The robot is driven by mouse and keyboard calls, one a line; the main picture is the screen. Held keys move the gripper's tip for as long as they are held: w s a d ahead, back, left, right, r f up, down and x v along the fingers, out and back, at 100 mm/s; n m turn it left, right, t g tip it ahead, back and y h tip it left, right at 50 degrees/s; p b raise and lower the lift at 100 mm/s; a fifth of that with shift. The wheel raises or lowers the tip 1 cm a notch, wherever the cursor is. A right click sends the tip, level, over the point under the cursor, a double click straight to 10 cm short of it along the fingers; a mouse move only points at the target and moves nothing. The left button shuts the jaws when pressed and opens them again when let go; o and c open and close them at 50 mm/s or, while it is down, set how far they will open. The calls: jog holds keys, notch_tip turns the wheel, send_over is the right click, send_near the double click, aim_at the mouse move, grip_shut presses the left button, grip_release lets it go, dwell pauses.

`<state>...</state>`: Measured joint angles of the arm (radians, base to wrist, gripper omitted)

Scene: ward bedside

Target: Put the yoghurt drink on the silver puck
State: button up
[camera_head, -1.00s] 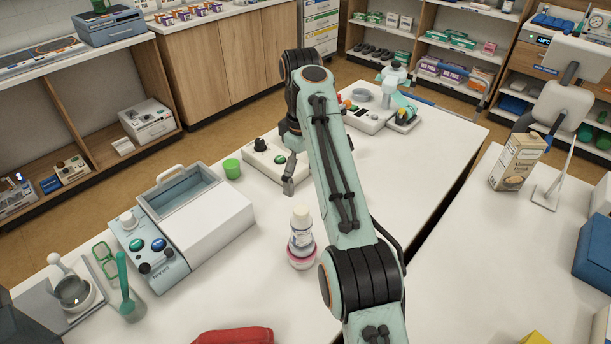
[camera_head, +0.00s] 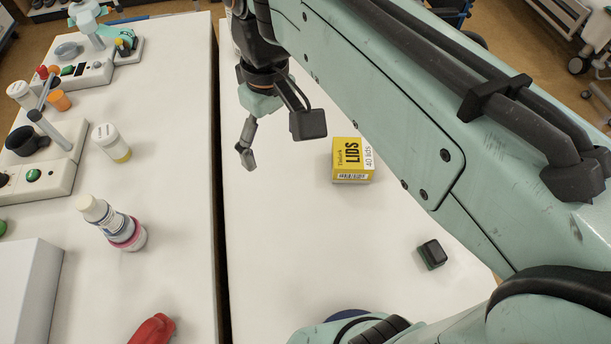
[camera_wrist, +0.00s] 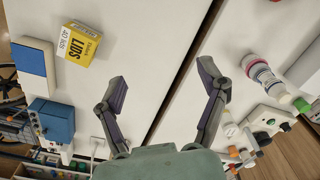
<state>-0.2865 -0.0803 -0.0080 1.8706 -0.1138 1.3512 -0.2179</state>
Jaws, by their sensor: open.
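A white-capped bottle with a blue and white label and a pink lower part (camera_head: 113,225), which looks like the yoghurt drink, stands upright on the left table. It also shows at the right of the wrist view (camera_wrist: 262,73). My gripper (camera_head: 277,140) is open and empty, above the right table near the gap, right of the bottle and apart from it. Its two spread fingers show in the wrist view (camera_wrist: 166,90) with nothing between them. I cannot make out a silver puck in either current view.
A yellow lids box (camera_head: 352,160) and a small dark block (camera_head: 432,254) stand on the right table. A white tub with a yellow base (camera_head: 111,143) stands behind the bottle. A red item (camera_head: 153,330) lies at the front. A dark gap (camera_head: 218,200) separates the tables.

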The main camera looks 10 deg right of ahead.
jog(key=s+d+f+m, duration=0.3)
jog(key=s+f, duration=0.1)
jog(key=s, duration=0.2)
jog(key=s+d+f+m, duration=0.2)
jog(key=s+d+f, duration=0.2)
jog(key=s, duration=0.3)
jog(key=shift+s+f+m+y, duration=0.25)
jog(key=shift+m+y, duration=0.05)
jog(key=shift+m, duration=0.1)
